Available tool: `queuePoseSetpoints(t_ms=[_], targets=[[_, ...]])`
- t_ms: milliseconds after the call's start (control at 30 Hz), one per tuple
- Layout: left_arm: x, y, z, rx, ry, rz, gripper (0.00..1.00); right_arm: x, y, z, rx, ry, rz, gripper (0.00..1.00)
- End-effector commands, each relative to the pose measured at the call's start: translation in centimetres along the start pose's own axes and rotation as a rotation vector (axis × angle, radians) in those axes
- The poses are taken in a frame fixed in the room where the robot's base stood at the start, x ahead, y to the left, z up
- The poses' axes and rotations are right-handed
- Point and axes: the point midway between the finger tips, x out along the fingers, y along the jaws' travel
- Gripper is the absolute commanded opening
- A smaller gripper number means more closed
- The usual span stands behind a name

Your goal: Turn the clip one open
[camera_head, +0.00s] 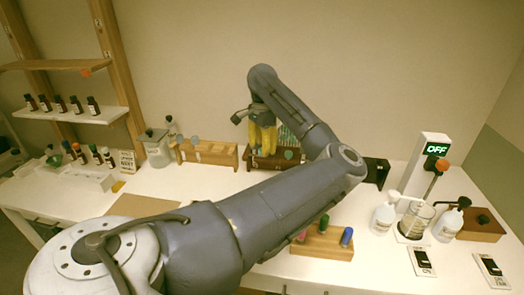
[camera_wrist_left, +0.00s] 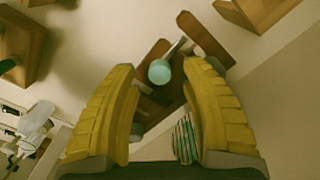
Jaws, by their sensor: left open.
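No part labelled as clip one can be made out for sure. A teal round-headed piece (camera_head: 288,154) shows at a dark red-brown wooden stand (camera_head: 260,162) by the back wall. In the left wrist view this teal piece (camera_wrist_left: 159,72) has a thin stem and appears between my fingertips, in front of the brown stand (camera_wrist_left: 150,105). Contact with it cannot be seen. My left gripper (camera_head: 262,142) has yellow fingers, is open and points down over the stand. A striped green piece (camera_head: 287,137) is partly hidden behind the fingers. My right gripper is not in view.
A light wooden rack (camera_head: 208,152) stands left of the dark stand. A small wooden block (camera_head: 318,243) with colored vials sits near the front, by my forearm. A device reading OFF (camera_head: 433,150), a beaker (camera_head: 415,220) and white bottles (camera_head: 382,218) stand at the right.

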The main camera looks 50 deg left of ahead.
Motion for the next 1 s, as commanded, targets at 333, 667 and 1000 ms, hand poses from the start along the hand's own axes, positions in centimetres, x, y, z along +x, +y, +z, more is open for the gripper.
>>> queuePoseSetpoints(t_ms=[333, 667, 1000], targets=[[1.7, 0.0, 0.0, 0.000, 0.000, 0.000, 0.46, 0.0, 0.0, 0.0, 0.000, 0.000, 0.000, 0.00], [1.8, 0.0, 0.0, 0.000, 0.000, 0.000, 0.43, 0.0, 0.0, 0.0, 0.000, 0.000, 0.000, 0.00], [1.7, 0.0, 0.0, 0.000, 0.000, 0.000, 0.03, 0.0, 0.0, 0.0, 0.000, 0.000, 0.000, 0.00]])
